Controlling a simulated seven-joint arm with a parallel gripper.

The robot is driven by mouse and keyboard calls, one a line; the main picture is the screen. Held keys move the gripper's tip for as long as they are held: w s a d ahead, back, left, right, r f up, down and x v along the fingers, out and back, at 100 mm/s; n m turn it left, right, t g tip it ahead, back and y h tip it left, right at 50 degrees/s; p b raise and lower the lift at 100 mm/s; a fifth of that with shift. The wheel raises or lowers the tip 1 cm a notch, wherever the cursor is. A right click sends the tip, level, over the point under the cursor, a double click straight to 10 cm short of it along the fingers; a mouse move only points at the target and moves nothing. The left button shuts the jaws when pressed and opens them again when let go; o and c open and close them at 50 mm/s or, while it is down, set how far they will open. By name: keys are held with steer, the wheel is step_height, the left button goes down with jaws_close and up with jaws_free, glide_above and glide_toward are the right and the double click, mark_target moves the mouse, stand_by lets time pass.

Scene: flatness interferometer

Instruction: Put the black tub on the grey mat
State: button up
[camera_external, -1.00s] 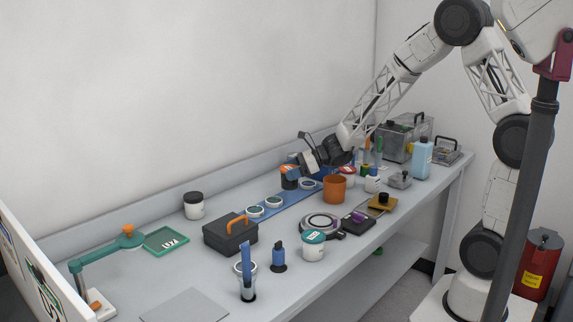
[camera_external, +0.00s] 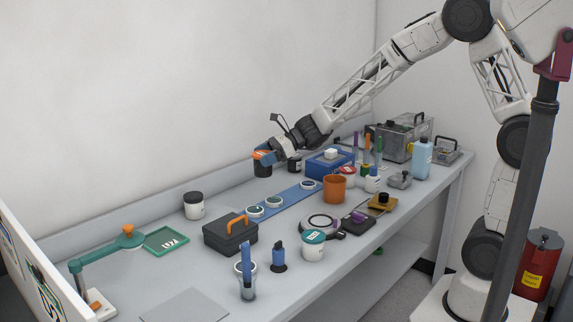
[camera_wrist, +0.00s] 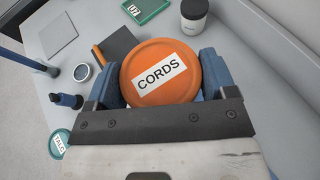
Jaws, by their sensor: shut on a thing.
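The black tub (camera_external: 262,168) has an orange lid labelled CORDS, which fills the middle of the wrist view (camera_wrist: 160,72). My gripper (camera_external: 264,157) is shut on the tub, with blue fingers on either side of it. The tub is held up above the back of the bench, left of the blue box. The grey mat (camera_external: 187,306) lies flat and bare at the front left of the bench. It also shows at the upper left of the wrist view (camera_wrist: 58,40).
A black toolbox (camera_external: 230,236) with an orange handle, a blue strip with round discs (camera_external: 282,205) and a white jar with a dark lid (camera_external: 194,208) stand between tub and mat. A clear cylinder with a blue item (camera_external: 246,284) stands right of the mat. A green lamp arm (camera_external: 105,254) is at left.

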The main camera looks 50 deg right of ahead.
steer(key=s+a+n+g+y, duration=0.1)
steer(key=s+a+n+g, duration=0.15)
steer(key=a, duration=1.35)
steer(key=n+g, duration=0.7)
steer(key=g, duration=0.2)
glide_above(178, 318)
steer(key=shift+f, duration=2.7)
steer(key=shift+f, duration=0.15)
step_height(178, 318, down, 6)
steer(key=shift+f, duration=1.9)
